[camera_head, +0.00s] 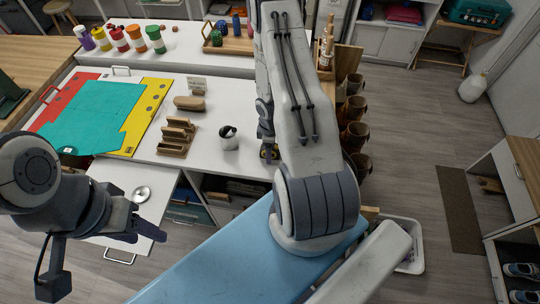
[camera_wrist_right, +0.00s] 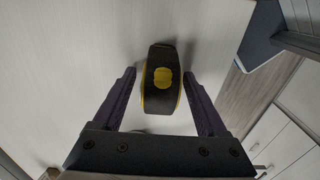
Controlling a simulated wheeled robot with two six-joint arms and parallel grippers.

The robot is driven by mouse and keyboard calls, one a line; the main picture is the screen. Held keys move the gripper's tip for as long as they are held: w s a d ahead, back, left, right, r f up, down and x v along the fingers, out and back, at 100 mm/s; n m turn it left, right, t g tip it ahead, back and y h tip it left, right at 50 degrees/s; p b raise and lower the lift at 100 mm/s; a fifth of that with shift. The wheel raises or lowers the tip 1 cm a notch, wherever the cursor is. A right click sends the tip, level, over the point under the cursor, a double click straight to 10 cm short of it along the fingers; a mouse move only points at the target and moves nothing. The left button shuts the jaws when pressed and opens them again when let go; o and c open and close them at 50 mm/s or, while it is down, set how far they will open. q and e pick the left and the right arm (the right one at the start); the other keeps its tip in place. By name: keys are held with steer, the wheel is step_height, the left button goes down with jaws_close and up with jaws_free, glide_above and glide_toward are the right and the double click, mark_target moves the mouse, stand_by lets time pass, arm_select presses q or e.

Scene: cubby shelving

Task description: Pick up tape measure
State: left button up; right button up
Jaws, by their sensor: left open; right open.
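The tape measure (camera_wrist_right: 160,80) is black with yellow sides and a yellow patch. In the right wrist view it sits on the white counter between the two fingers of my right gripper (camera_wrist_right: 160,92). The fingers are open, with a gap visible on each side of it. In the head view the tape measure (camera_head: 270,152) shows only partly at the counter's front edge, under my right gripper (camera_head: 268,148). My left gripper (camera_head: 100,262) is open and empty at the lower left, in front of the counter and away from the tape measure.
Brown mugs (camera_head: 354,132) hang at the counter's right side. An open drawer (camera_head: 120,178) juts out near my left arm.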

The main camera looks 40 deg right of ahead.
steer(key=shift+c, duration=0.3)
jaws_close()
